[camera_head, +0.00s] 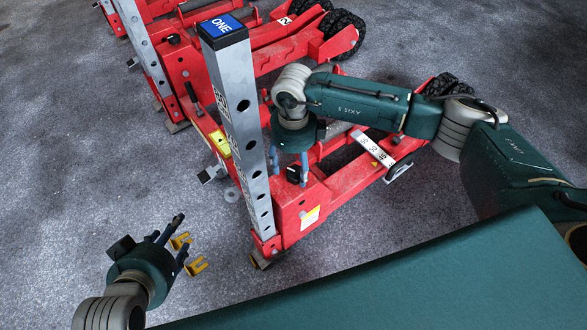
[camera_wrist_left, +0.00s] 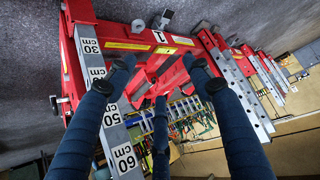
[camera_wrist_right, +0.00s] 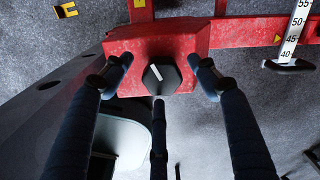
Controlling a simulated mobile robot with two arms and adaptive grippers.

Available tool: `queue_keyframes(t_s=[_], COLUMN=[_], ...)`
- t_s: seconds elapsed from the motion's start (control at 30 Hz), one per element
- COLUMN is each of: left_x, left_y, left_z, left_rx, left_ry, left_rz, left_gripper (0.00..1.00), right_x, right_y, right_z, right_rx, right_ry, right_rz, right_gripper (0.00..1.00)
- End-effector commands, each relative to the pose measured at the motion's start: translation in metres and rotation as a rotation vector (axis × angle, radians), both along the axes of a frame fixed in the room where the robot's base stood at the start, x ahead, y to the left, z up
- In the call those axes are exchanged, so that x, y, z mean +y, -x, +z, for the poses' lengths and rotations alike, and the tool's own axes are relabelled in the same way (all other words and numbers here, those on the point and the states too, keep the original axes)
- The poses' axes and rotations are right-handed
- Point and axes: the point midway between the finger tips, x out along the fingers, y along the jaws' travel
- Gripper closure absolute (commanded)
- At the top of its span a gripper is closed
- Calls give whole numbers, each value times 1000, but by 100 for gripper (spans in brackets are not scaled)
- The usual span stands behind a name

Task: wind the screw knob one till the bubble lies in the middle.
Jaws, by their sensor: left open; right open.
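A black knob with a white mark (camera_wrist_right: 160,77) sits on a red block of the jack frame, and it also shows in the head view (camera_head: 294,174). My right gripper (camera_head: 290,165) points down over it, open, with its fingers spread around the knob. In the right wrist view I cannot tell whether they touch it. The red jack (camera_head: 345,180) has a grey post with a blue ONE sign (camera_head: 221,25). My left gripper (camera_head: 181,238) is open and empty, left of the post. I cannot make out a bubble in any view.
More red jacks (camera_head: 180,62) stand behind. A white scale with a black handle (camera_head: 372,148) is at the right of the jack. Yellow U-shaped pieces (camera_head: 196,266) show by my left gripper. Grey floor at the left is clear.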

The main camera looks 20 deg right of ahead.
Motion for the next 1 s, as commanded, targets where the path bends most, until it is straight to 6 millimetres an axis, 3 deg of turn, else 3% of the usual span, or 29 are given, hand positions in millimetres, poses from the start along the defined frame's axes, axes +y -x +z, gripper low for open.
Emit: queue_keyframes(t_s=[0.43, 0.67, 0.87, 1.0], left_x=[-3, -3, -2, 7], left_y=[-10, -9, -6, 23], left_z=[8, 8, 6, -13], left_rx=[-49, -47, -28, 105], left_ry=[11, 10, 7, -22], left_rz=[-4, -3, -2, 7], left_gripper=[49, 49, 49, 49], right_x=[0, 0, 0, 0], right_y=[0, 0, -2, -3], right_z=[-9, -9, -7, -5], right_rx=[1, -1, -5, -8], right_ry=[-1, -1, -2, -5], right_rz=[1, 0, -28, -135], right_gripper=[40, 83, 84, 84])
